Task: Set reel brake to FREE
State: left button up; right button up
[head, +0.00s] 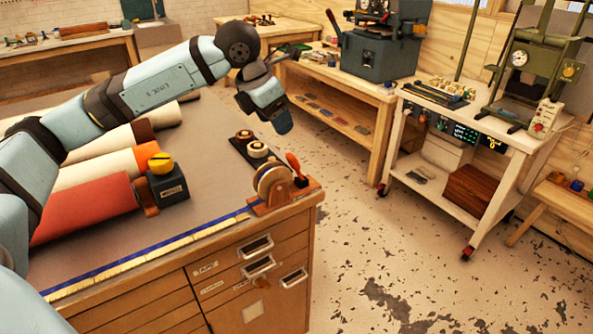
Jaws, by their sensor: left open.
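A wooden stand with a tan-rimmed reel (272,185) sits at the near right corner of the grey bench top. A red-handled lever (294,166) stands tilted beside it. A dark box (168,187) with a yellow knob (161,162) on top stands farther left, by the red roll; its small label is too small to read. I cannot tell which control is the reel brake. My left arm reaches over the bench from the left. Its gripper (297,50) is open, dark, beyond the bench's right edge and apart from these controls. My right gripper is not in view.
Several rolls, the nearest red (85,210), lie at the bench's left under my arm. A dark tray with round pieces (257,149) lies behind the reel. A blue-and-yellow strip (150,255) runs along the front edge. A wheeled cart (420,175) stands right; floor between is clear.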

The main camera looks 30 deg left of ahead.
aim_at(296, 158)
pick_arm(q)
jog(key=x, duration=1.3)
jog(key=shift+w, duration=0.1)
grip_shut()
